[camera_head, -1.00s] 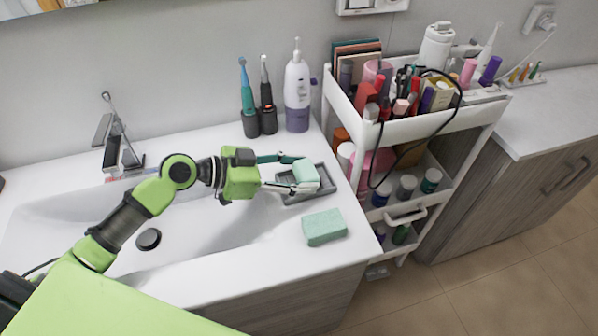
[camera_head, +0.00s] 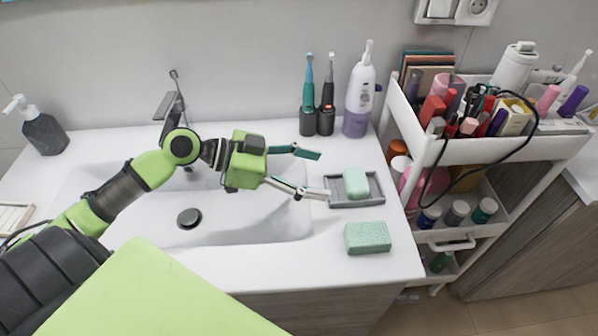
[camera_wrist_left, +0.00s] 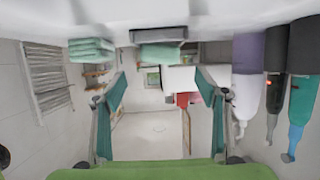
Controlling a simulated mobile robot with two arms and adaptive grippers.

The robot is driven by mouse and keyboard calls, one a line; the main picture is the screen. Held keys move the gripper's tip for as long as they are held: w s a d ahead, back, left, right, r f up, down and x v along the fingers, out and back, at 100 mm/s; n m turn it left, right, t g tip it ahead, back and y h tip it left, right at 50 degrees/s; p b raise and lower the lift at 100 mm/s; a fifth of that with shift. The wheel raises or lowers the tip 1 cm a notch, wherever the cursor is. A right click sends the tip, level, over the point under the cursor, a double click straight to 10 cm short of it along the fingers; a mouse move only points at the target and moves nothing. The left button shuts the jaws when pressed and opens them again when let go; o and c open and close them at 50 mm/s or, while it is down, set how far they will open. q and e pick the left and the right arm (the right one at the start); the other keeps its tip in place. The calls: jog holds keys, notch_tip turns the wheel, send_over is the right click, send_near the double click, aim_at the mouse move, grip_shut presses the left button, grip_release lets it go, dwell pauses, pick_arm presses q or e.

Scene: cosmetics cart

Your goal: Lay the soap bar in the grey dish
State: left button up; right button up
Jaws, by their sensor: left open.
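The pale green soap bar (camera_head: 356,182) lies in the grey dish (camera_head: 368,202), on the counter right of the sink. My left gripper (camera_head: 318,175) is open and empty, left of the dish, with its fingers spread and apart from the soap. The lower fingertip is close to the dish's left edge. The left wrist view is upside down; there the soap (camera_wrist_left: 162,53) and the dish (camera_wrist_left: 160,34) show beyond my spread fingers (camera_wrist_left: 162,88). My right gripper is not in view.
A green sponge (camera_head: 367,238) lies in front of the dish. Two electric toothbrushes (camera_head: 317,118) and a white and purple bottle (camera_head: 357,98) stand behind it. A full white cart (camera_head: 492,152) stands to the right. The sink basin (camera_head: 255,218) is open.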

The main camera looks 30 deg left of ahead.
pick_arm(q)
jog(key=shift+v, duration=1.7)
